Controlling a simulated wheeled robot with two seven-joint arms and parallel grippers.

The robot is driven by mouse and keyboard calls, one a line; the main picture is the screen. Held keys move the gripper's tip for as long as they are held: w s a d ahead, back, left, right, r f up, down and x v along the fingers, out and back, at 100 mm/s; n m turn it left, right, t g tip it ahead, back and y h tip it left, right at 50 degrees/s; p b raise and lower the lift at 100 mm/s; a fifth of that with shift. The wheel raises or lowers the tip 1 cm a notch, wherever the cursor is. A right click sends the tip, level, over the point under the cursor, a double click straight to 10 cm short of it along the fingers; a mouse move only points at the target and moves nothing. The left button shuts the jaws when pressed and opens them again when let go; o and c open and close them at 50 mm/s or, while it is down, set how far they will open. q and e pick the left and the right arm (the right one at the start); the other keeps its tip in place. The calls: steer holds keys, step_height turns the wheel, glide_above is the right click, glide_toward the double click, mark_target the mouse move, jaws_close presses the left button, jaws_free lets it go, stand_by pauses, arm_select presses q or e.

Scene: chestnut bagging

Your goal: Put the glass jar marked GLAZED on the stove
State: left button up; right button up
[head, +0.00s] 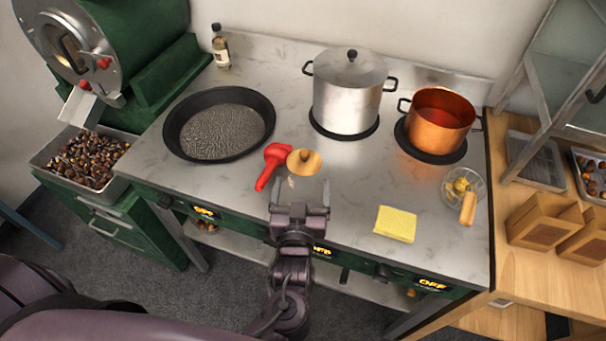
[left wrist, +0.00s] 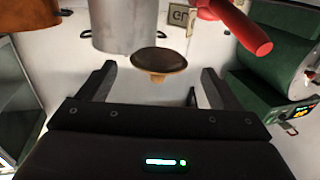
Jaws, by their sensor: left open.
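My right gripper is not in view.
A red tool (head: 270,164) lies close left of the jar. A black pan (head: 173,135), steel pot (head: 345,105) and copper pot (head: 435,130) stand behind. A yellow sponge (head: 395,224) and glass bowl (head: 477,184) are to the right. Bare stove top lies between.

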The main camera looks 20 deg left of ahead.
arm_select(q)
steer(key=b+v, duration=0.1)
steer(key=v, duration=0.5)
steer(key=shift+s, duration=0.25)
